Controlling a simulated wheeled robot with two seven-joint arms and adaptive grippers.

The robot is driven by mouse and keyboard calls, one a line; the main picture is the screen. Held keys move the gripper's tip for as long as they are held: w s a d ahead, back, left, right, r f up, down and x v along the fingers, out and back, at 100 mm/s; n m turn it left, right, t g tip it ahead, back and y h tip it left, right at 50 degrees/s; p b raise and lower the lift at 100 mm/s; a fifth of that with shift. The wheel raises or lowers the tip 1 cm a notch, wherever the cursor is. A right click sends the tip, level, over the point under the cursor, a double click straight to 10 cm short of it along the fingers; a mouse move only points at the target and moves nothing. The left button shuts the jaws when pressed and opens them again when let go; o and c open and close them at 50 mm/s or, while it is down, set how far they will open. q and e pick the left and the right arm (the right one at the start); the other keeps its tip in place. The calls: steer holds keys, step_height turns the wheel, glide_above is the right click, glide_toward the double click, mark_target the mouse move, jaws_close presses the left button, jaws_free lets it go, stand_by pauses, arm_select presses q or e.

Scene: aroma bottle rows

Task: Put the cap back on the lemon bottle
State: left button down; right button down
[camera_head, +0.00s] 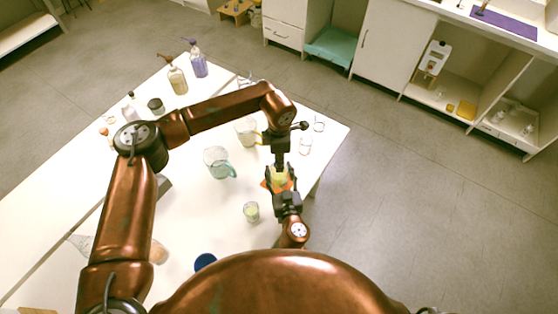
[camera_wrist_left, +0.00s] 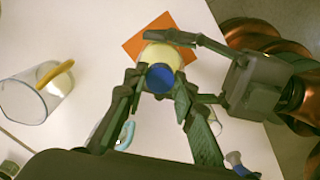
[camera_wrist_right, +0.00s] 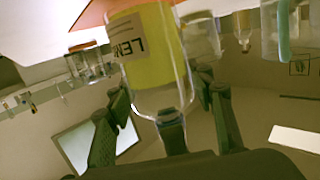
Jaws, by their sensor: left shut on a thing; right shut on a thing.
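The lemon bottle (camera_head: 279,176) holds yellow liquid and stands over an orange square (camera_wrist_left: 140,40). Its label, partly reading "LEM", shows in the right wrist view (camera_wrist_right: 150,50). My right gripper (camera_head: 284,190) is shut around its side; the fingers flank the clear glass in the right wrist view. My left gripper (camera_head: 279,160) points down over the bottle. In the left wrist view its fingers are shut on the round blue cap (camera_wrist_left: 160,77), which lines up over the bottle's top. I cannot tell whether cap and bottle touch.
A jug with a teal handle (camera_head: 216,160) and one with a yellow handle (camera_head: 246,131) stand left of the grippers. A small glass (camera_head: 251,212) and a blue disc (camera_head: 205,262) are nearer me. Glasses (camera_head: 305,146) stand near the table's right edge. Pump bottles (camera_head: 177,79) stand farther back.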

arm_select(q)
steer(key=m, duration=0.4)
steer(key=c, duration=1.6)
jaws_free()
steer(key=shift+r, duration=2.25)
steer(key=shift+c, duration=0.3)
steer(key=n, duration=0.3)
steer(key=shift+r, duration=0.4)
steer(key=n, duration=0.2)
steer(key=r+n, duration=0.1)
steer(key=n, duration=0.1)
steer(key=shift+d, duration=0.1)
steer(key=n, duration=0.2)
steer(key=r+n, duration=0.1)
steer(key=n, duration=0.4)
steer(key=shift+r, duration=0.3)
